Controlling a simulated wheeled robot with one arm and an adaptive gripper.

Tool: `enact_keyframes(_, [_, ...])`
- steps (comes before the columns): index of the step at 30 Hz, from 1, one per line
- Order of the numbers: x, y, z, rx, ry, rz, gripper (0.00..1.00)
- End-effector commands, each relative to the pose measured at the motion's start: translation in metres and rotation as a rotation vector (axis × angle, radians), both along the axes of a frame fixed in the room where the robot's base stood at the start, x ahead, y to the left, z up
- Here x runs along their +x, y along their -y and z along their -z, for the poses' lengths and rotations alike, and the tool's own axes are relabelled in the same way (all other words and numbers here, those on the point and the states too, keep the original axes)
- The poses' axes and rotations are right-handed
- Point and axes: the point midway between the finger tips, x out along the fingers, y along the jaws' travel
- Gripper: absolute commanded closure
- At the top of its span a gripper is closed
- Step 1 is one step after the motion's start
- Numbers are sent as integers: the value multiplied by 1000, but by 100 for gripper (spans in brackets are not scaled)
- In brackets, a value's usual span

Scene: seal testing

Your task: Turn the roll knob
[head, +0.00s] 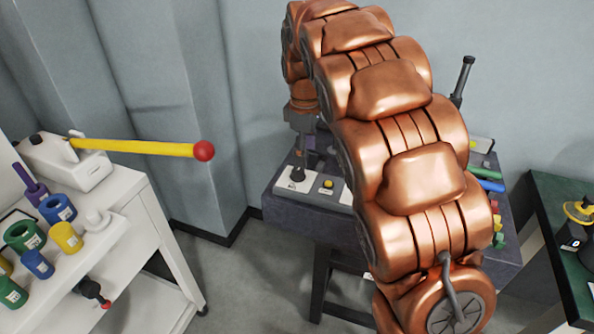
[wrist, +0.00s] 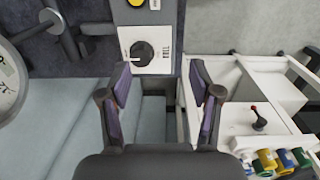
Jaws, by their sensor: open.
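The roll knob (wrist: 142,52) is a round black knob on a white plate with a label beside it, at the top centre of the wrist view. In the head view the black knob (head: 297,174) sits on a white panel at the near left corner of the dark table. My gripper (wrist: 160,72) is open and empty. In the wrist view its two dark fingers are apart, and the knob lies ahead of them, nearer the left finger. In the head view my gripper (head: 303,135) hangs above the knob, pointing down, partly hidden by my copper-coloured arm.
A yellow button (head: 328,184) is on the panel beside the knob. The dark table (head: 285,212) holds other items at its right. A white cart (head: 135,250) at left carries coloured rings and a box with a yellow, red-ended lever (head: 140,147). A green-topped table (head: 560,230) stands at right.

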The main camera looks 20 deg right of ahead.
Motion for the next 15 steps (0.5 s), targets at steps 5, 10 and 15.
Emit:
enact_keyframes(5, [34,-6,14,6,12,-126,37])
enact_keyframes(10, [47,-9,19,9,15,-179,37])
enact_keyframes(15, [49,-9,25,9,17,-185,37])
